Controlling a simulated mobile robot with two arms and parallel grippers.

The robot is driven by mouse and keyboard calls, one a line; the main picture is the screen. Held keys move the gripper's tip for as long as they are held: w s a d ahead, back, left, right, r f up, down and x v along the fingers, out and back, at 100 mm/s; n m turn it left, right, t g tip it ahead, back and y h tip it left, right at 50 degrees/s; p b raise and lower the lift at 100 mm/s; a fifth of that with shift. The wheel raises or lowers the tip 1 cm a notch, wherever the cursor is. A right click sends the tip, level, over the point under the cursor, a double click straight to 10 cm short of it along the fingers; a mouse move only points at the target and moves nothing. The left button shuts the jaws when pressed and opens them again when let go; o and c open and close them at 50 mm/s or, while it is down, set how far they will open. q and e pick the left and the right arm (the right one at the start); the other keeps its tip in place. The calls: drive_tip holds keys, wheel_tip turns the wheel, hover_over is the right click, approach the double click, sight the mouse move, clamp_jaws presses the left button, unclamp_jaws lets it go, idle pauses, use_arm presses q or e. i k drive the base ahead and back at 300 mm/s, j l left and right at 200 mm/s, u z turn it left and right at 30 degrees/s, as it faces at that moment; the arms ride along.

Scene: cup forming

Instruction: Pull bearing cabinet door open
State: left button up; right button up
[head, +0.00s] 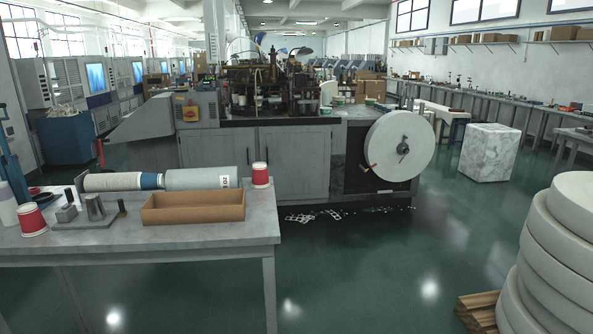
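A grey cup-forming machine (345,160) stands across the middle of the head view. Its base has two flat grey cabinet doors side by side, a left door (218,148) and a right door (294,162). Both doors look shut. The table and the things on it hide the lower part of the left door. I cannot tell which door is the bearing cabinet's. Neither of my grippers shows in the view.
A grey table (200,236) with an open cardboard box (193,207), cylinders and red cups stands in front of the machine at left. A large white paper roll (399,146) is on the machine's right end. Stacked rolls (563,255) stand at right.

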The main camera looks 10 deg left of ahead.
sight(298, 158)
drive_tip(key=i+l, duration=0.2)
drive_tip(key=i, duration=0.2)
drive_tip(key=i+l, duration=0.25)
drive_tip(key=i, duration=0.15)
drive_tip(key=i+l, duration=0.2)
drive_tip(key=i, duration=1.1)
drive_tip(key=i+z, duration=0.1)
drive_tip(key=i, duration=0.8)
drive_tip(key=i+j+z, duration=0.1)
drive_tip(key=i, duration=0.8)
drive_tip(key=i+j+z, duration=0.1)
drive_tip(key=i+j, duration=1.25)
drive_tip(key=j, duration=0.15)
